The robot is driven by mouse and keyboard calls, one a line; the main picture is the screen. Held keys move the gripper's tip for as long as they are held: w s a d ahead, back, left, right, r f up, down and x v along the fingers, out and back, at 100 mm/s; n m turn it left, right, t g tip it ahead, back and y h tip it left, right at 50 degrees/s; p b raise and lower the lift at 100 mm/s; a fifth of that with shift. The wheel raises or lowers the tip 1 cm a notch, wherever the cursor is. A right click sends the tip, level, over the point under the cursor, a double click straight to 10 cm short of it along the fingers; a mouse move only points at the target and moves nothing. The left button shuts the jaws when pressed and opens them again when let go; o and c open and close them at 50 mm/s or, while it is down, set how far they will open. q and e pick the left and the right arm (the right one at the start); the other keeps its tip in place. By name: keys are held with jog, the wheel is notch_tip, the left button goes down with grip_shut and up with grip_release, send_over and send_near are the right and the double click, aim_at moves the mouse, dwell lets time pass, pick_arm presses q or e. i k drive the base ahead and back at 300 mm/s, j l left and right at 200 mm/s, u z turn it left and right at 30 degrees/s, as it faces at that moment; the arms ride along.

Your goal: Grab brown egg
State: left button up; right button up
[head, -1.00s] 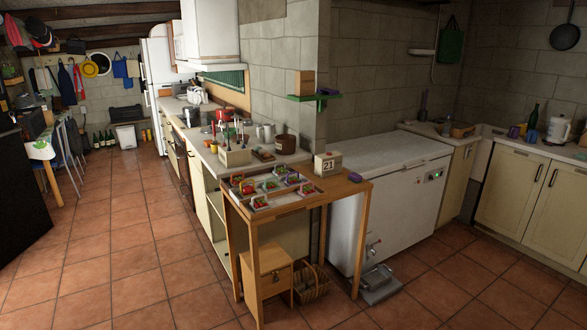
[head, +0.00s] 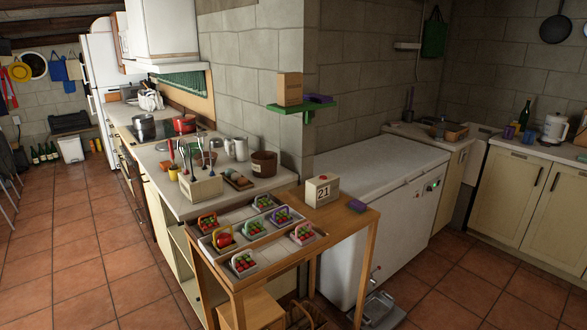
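I cannot make out a brown egg in the head view. A small brown tray (head: 247,185) on the counter holds small pale and brownish items, too small to identify. Neither of my grippers is in view.
The tiled floor (head: 75,250) at left is clear.

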aim_at(241, 182)
jog(key=i+l+z, duration=0.2)
jog(key=i+z, duration=0.6)
jog(key=i+j+z, duration=0.1)
jog(key=i+z, duration=0.3)
jog(key=i, duration=0.15)
